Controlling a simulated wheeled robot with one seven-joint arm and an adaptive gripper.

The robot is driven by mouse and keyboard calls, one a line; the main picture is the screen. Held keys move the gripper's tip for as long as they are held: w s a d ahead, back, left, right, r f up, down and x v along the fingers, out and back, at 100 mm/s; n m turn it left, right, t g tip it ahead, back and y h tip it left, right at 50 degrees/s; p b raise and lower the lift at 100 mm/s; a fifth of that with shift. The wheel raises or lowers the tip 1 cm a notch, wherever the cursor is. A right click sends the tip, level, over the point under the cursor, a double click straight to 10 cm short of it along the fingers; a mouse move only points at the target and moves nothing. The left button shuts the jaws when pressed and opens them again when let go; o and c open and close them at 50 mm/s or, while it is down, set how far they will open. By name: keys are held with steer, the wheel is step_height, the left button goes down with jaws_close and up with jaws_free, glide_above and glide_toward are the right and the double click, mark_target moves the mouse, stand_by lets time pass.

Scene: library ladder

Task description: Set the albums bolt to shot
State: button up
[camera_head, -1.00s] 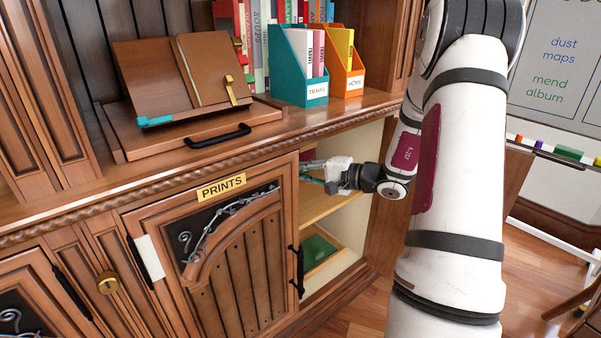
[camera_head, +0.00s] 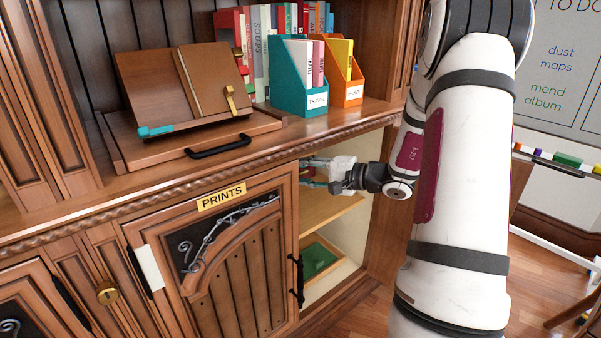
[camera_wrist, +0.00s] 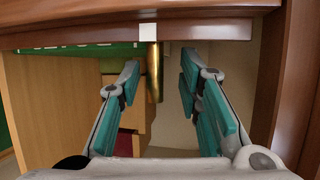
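My gripper (camera_wrist: 160,76) is open, with its two teal-padded fingers spread wide apart. In the head view my gripper (camera_head: 317,174) reaches into the open cabinet compartment, just under the counter, with its tips partly hidden behind the door edge. A vertical brass rod (camera_wrist: 154,72) stands beyond and between the fingertips in the wrist view, apart from both fingers. It may be the albums bolt, but no label on it is readable.
The PRINTS door (camera_head: 219,265), with a black handle, stands left of the opening. A shelf (camera_head: 330,210) and a green item (camera_head: 318,258) lie below my gripper. Wooden panels bound the wrist view. A book stand (camera_head: 185,90) and file boxes (camera_head: 300,80) occupy the counter.

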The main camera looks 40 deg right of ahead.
steer(key=v, duration=1.1)
steer(key=shift+s+r, duration=0.1)
steer(key=shift+r, duration=0.1)
